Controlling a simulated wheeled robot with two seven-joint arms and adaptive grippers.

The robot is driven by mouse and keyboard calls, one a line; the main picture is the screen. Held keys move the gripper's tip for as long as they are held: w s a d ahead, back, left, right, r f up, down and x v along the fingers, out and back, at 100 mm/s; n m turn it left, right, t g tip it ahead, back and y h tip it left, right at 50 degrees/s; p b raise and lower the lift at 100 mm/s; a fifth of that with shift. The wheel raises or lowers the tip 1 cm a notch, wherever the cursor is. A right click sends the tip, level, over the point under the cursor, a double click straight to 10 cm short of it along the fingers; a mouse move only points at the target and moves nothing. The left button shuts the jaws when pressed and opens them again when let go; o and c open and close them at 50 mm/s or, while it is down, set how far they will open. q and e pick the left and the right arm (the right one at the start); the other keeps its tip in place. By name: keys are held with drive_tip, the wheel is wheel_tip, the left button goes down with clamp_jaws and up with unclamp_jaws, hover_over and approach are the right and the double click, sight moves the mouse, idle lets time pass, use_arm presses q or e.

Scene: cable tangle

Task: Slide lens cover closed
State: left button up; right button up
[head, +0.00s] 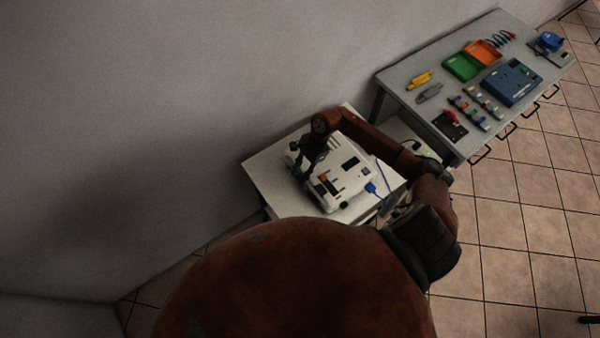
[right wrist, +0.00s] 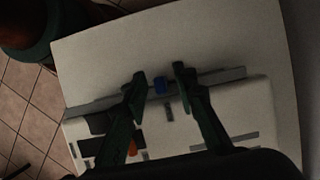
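A white boxy device (head: 352,183) lies on a small white table (head: 262,172) in the head view. The tab may be the lens cover's handle; I cannot tell the cover itself for certain. In the head view my right gripper (head: 303,168) is over the device's left end. My left gripper is out of view.
A blue plug (head: 371,188) with a cable is at the device's right side. An orange part (head: 323,178) shows on its front. A grey workbench (head: 398,84) with trays, tools and connectors stands at the upper right. A wall borders the left; tiled floor is open at the right.

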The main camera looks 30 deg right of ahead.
drive_tip(key=shift+c, duration=0.7)
clamp_jaws()
